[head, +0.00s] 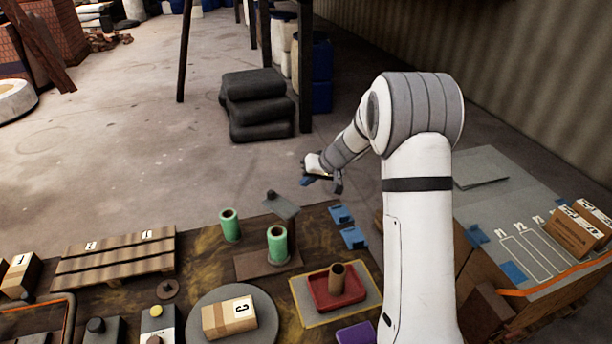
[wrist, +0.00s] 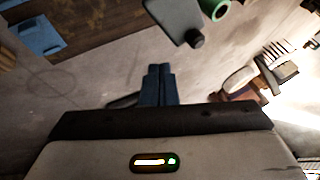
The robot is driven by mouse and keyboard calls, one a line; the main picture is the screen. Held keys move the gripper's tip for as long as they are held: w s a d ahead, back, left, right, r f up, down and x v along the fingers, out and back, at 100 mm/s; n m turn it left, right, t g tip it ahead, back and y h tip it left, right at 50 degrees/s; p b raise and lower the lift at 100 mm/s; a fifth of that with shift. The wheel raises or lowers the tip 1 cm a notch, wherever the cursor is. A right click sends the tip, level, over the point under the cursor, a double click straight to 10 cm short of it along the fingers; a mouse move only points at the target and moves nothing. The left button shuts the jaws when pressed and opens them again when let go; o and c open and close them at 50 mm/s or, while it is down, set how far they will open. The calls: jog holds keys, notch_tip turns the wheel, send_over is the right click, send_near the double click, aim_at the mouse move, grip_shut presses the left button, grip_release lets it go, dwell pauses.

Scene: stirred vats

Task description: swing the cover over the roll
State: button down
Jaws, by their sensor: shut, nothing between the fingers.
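The cover is a grey flat plate (head: 286,207) with a dark knob, raised at the back of a brown base (head: 255,264). A green roll (head: 277,248) stands upright on this base, its top open, with the cover behind it and not over it. A second green roll (head: 229,228) stands to the left. In the wrist view the cover (wrist: 172,14) and its knob show at the top, beside part of a green roll (wrist: 222,8). My gripper (head: 307,181) is beyond the cover, apart from it. Its blue fingers (wrist: 160,72) are together and empty.
Two blue blocks (head: 353,237) lie right of the cover. A red tray (head: 334,293) with a brown cylinder stands in front, and a round grey plate (head: 207,297) with a box is at its left. Black stacked sacks (head: 258,103) stand on the open floor behind.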

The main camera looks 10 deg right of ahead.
aim_at(277, 196)
jog(key=a+f+p, duration=0.1)
jog(key=a, duration=0.1)
jog(key=w+a+f+p, duration=0.1)
jog(key=a+f, duration=0.1)
jog(key=w+a+f+p, duration=0.1)
jog(key=a, duration=0.1)
jog(key=shift+a+f, duration=0.3)
jog(key=shift+a, duration=0.05)
jog(key=shift+a+f, duration=0.1)
jog(key=shift+a, duration=0.05)
